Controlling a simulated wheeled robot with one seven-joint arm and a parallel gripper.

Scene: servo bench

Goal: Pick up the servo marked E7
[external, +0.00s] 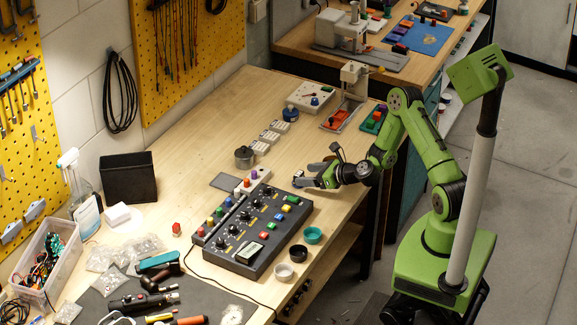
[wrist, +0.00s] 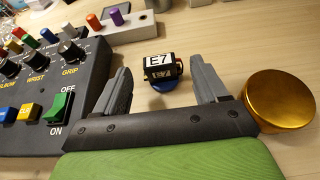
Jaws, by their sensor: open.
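The servo marked E7 (wrist: 159,68) is a small black block with a white label. In the wrist view it sits on a round blue piece (wrist: 163,86) on the wooden bench, upright, label towards the camera. My gripper (wrist: 161,76) is open, with one grey finger on each side of the servo in the picture. There is a visible gap on both sides, and nothing is held. In the external view my gripper (external: 303,175) is low over the bench, right of the control box; I cannot make out the servo there.
The control box (external: 250,229) with knobs and switches also fills the left of the wrist view (wrist: 42,85). A grey strip with coloured pegs (wrist: 118,30) lies behind it. A gold round thing (wrist: 280,97) is close to the right finger. Bare wood lies beyond the servo.

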